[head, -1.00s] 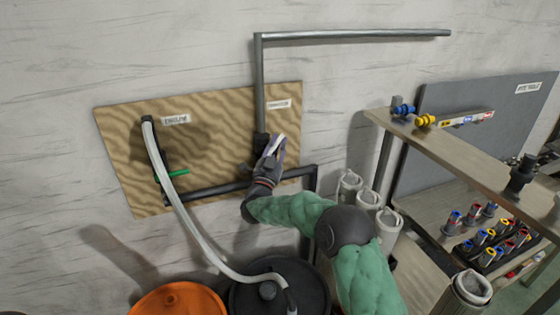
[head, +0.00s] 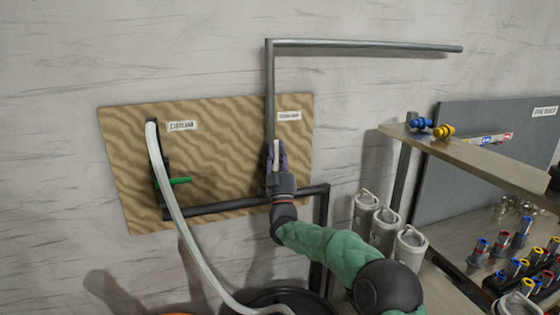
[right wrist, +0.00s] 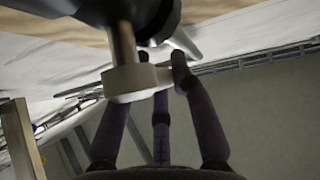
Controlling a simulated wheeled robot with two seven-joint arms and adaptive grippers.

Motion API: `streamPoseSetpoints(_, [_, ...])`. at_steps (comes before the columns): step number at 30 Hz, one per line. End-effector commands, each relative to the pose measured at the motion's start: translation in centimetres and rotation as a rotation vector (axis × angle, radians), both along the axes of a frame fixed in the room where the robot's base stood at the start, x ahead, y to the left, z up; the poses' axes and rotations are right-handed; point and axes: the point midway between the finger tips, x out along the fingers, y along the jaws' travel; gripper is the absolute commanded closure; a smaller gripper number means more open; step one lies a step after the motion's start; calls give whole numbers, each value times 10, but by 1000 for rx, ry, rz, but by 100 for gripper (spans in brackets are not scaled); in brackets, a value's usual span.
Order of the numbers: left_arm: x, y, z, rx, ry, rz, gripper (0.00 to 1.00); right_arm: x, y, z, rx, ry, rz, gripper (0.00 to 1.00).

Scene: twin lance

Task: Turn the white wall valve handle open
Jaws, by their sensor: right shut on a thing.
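The white valve handle (head: 276,152) is on the wooden wall board (head: 230,130), at the lower end of the vertical grey pipe. It points upward, roughly in line with that pipe. My right gripper (head: 276,160) is shut on the handle, with its dark purple fingers on either side. In the right wrist view, the white handle (right wrist: 138,80) lies between my right gripper's fingers (right wrist: 150,88), beside a grey metal stem. The gripper hides the valve body in the head view. My left gripper is not in view.
A green handle (head: 175,182) and a pale hose (head: 177,205) are on the board's left side. A dark pipe (head: 225,207) runs below the valve. Grey canisters (head: 385,225) and a shelf (head: 480,165) stand to the right of my arm.

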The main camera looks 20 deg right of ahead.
Motion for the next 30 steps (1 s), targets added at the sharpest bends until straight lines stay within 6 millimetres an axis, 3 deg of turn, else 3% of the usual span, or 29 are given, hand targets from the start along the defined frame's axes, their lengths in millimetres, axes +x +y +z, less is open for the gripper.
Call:
streamPoseSetpoints(17, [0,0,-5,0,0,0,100,1,2,-3,-33,9,0,100])
streamPoseSetpoints(18, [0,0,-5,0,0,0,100,1,2,-3,-33,9,0,67])
streamPoseSetpoints(20, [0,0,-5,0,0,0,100,1,2,-3,-33,8,1,50])
streamPoseSetpoints(30, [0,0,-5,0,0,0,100,0,2,-1,-30,4,1,50])
